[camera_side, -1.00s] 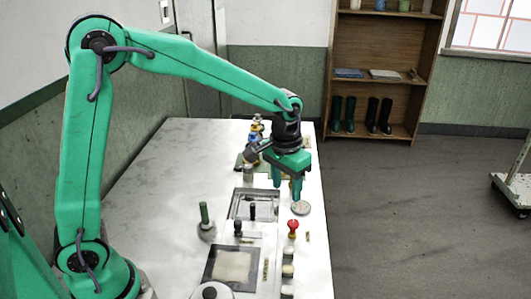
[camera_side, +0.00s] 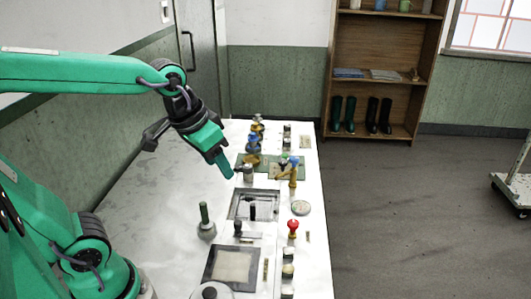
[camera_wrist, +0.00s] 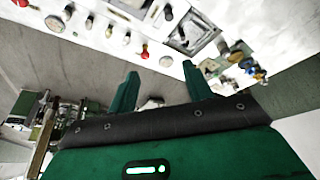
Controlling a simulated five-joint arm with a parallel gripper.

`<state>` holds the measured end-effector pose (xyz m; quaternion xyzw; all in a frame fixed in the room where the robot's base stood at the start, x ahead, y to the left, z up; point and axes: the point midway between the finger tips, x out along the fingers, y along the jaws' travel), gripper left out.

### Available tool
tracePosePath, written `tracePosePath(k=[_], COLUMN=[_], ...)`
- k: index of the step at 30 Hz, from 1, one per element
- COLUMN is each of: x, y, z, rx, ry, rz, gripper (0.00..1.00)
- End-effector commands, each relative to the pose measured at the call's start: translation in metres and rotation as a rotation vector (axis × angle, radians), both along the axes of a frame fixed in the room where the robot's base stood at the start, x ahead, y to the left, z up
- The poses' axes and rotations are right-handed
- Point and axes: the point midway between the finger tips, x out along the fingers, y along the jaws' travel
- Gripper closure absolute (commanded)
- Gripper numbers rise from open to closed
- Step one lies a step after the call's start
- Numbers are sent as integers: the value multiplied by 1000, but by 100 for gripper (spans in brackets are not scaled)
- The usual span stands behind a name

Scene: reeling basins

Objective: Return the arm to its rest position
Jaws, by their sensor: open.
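My green gripper (camera_side: 226,165) hangs tilted in the air above the left-middle of the white bench (camera_side: 160,208) in the side view. In the wrist view my gripper (camera_wrist: 160,68) has its two fingers spread with nothing between them. In the side view one finger overlaps the other, so the gap does not show there.
A basin (camera_side: 253,204), a dark-framed panel (camera_side: 232,266), a red knob (camera_side: 292,226), a green-handled piece (camera_side: 206,221) and a round disc (camera_side: 301,208) sit on the bench. Bottles and valves (camera_side: 254,137) crowd its far end. The bench's left side is clear.

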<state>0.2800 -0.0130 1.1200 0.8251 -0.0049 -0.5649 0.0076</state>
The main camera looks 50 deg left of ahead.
Motion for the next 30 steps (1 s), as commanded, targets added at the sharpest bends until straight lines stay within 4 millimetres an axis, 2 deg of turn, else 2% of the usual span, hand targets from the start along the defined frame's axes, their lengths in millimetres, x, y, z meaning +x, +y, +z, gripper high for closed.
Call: tracePosePath(k=[6,12,30], x=[-33,-51,-56], y=[8,12,13], z=[2,0,-2], rx=[9,15,18], ry=[-71,-110,-121], rz=[1,1,1], gripper=[50,50,50])
